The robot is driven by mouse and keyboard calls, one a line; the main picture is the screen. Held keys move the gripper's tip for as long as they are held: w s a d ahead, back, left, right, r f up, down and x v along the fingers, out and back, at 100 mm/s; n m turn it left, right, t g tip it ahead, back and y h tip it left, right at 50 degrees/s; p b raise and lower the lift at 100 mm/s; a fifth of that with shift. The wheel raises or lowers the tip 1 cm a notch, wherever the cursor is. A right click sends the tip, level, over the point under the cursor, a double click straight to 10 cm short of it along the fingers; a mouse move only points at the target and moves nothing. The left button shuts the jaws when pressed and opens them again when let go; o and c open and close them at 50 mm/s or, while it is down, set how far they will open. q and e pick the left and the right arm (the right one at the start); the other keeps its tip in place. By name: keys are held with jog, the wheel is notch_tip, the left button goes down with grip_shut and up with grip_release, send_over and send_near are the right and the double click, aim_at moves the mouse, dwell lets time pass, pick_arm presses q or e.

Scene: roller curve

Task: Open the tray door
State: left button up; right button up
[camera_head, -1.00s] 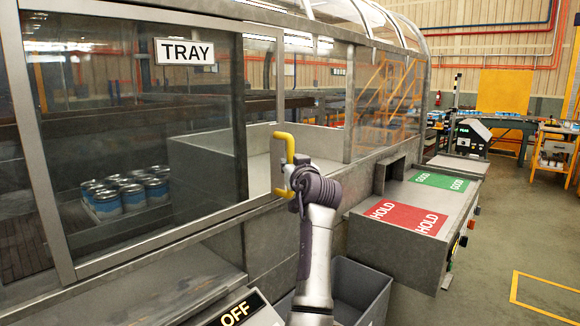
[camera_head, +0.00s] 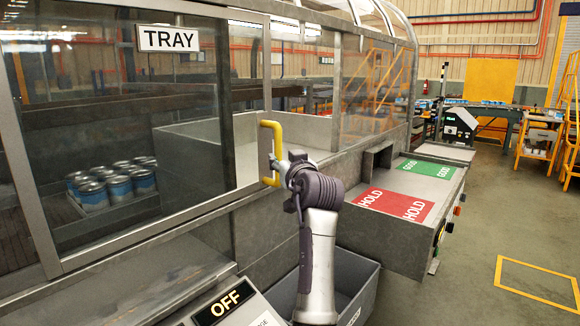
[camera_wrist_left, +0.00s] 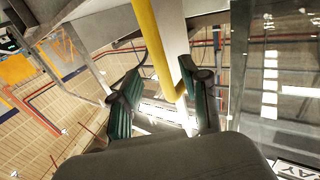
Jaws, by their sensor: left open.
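The tray door is a glass panel in a metal frame (camera_head: 252,110) with a white TRAY sign (camera_head: 168,38). Its yellow handle (camera_head: 271,128) stands upright on the door's right edge. My left gripper (camera_head: 277,168) is at the lower part of the handle. In the left wrist view the handle (camera_wrist_left: 153,45) runs down between the two green-padded fingers of the gripper (camera_wrist_left: 160,92). The fingers stand apart. I cannot tell whether either touches the bar. My right gripper is not in view.
Several blue and silver cans (camera_head: 120,178) stand behind the door glass. Right of the arm are a red HOLD panel (camera_head: 390,204) and a green GOOD panel (camera_head: 428,168). A grey bin (camera_head: 355,282) and an OFF sign (camera_head: 231,301) are below.

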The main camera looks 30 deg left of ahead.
pick_arm(q)
jog(key=v, duration=0.6)
dwell(0.3)
